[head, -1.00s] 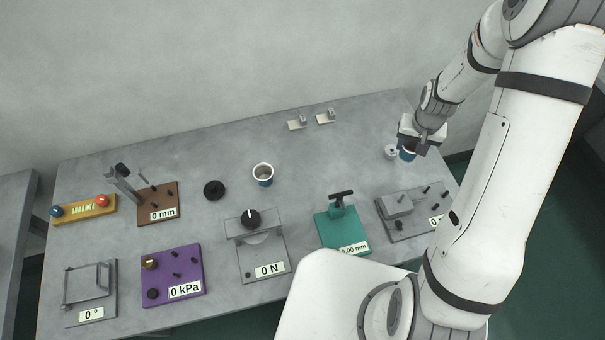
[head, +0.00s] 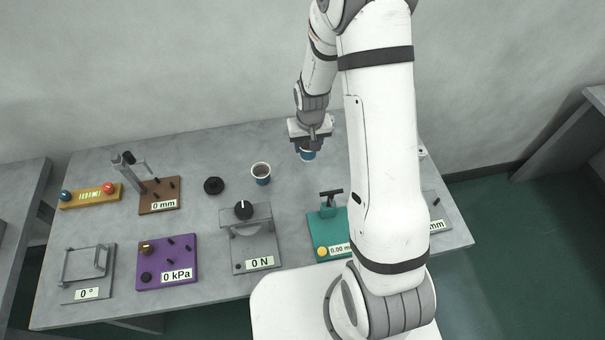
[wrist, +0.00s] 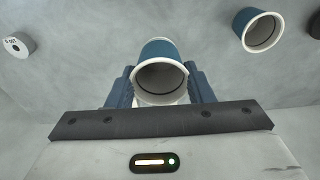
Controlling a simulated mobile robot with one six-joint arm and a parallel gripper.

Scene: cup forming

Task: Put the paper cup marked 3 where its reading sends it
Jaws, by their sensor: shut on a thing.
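My gripper (head: 309,145) is shut on a blue paper cup with a white rim (head: 307,156), above the back middle of the bench. In the wrist view the held cup (wrist: 157,52) sits between the two fingers, its open mouth facing the camera. No number shows on it. A second blue and white paper cup (head: 262,176) stands upright on the bench to the left of my gripper; it also shows at the upper right of the wrist view (wrist: 258,30). I cannot read a mark on it.
Instruments line the bench (head: 110,220): a brown 0 mm stand (head: 158,198), purple 0 kPa block (head: 165,258), grey 0 N press (head: 255,250), teal 0.00 mm gauge (head: 325,230) and grey 0° frame (head: 85,270). A black disc (head: 214,186) lies near the free cup. My arm hides the right part.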

